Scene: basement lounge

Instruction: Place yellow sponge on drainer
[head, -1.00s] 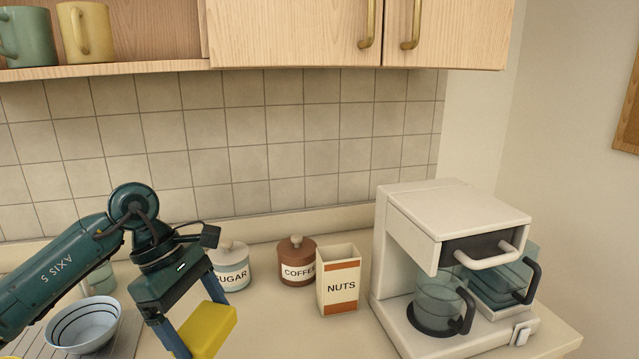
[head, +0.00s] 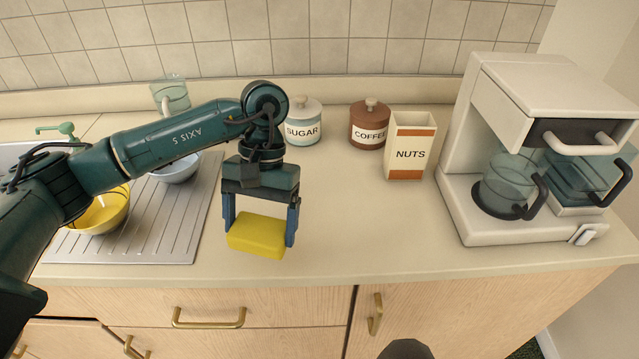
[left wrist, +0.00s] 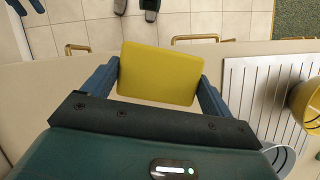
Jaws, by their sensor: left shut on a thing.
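The yellow sponge (head: 257,235) is held between the fingers of my left gripper (head: 262,222), above the front part of the counter. It also fills the gap between the fingers in the left wrist view (left wrist: 158,74). The drainer (head: 196,215) is a ribbed metal board on the counter, just left of the sponge in the head view. It shows at the right in the left wrist view (left wrist: 262,92). The sponge is apart from the drainer, beside its right edge.
A yellow bowl (head: 104,212) and a pale bowl (head: 177,170) stand on the drainer; its front right part is bare. Sugar (head: 303,125) and coffee (head: 369,128) jars, a nuts box (head: 408,150) and a coffee machine (head: 520,150) stand to the right.

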